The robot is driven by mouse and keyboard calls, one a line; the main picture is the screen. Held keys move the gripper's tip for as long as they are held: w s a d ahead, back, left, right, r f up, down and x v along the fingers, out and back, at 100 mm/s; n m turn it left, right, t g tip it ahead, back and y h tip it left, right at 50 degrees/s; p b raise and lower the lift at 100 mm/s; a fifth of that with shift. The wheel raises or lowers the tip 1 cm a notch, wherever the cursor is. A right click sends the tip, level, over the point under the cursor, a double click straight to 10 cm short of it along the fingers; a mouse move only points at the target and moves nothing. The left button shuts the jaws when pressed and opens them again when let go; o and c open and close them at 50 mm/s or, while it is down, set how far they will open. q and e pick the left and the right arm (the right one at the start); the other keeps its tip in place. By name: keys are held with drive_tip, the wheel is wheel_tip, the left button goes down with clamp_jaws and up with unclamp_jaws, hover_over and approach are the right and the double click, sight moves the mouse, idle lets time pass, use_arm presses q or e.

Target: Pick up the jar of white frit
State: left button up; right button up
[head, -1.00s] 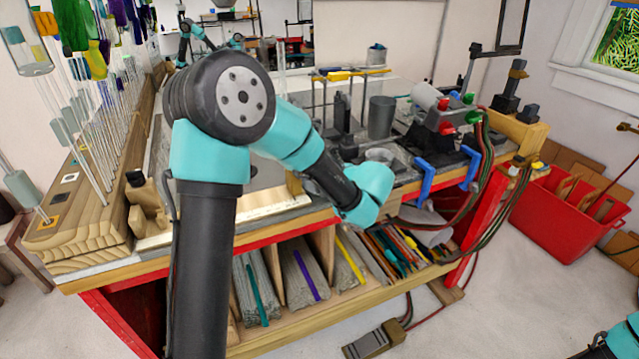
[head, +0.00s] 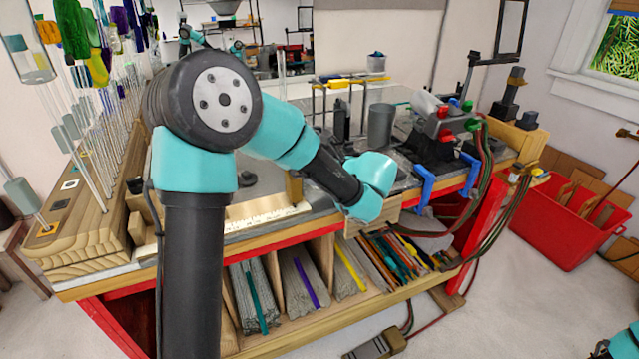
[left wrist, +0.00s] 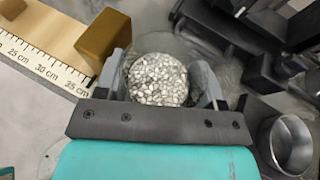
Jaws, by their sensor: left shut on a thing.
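The jar of white frit (left wrist: 158,78) is a clear round jar filled with white and grey grains, seen from above in the left wrist view. My left gripper (left wrist: 160,92) has one finger on each side of it and is shut on it. In the head view my left arm's teal wrist (head: 372,180) is over the bench's front part, and it hides the fingers and the jar. I cannot tell whether the jar is clear of the surface. My right gripper is not in view.
A brass-coloured block (left wrist: 103,35) and a ruler (left wrist: 42,68) lie beside the jar; a metal cup (left wrist: 290,142) is at the right. A grey cylinder (head: 381,125), torch (head: 445,125) and blue clamps (head: 425,185) stand beyond the wrist. Glass rods (head: 95,130) stand at left.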

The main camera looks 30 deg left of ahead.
use_arm(q)
wheel_tip(320, 180, up, 6)
drive_tip(key=shift+f, duration=0.1)
idle(0.6)
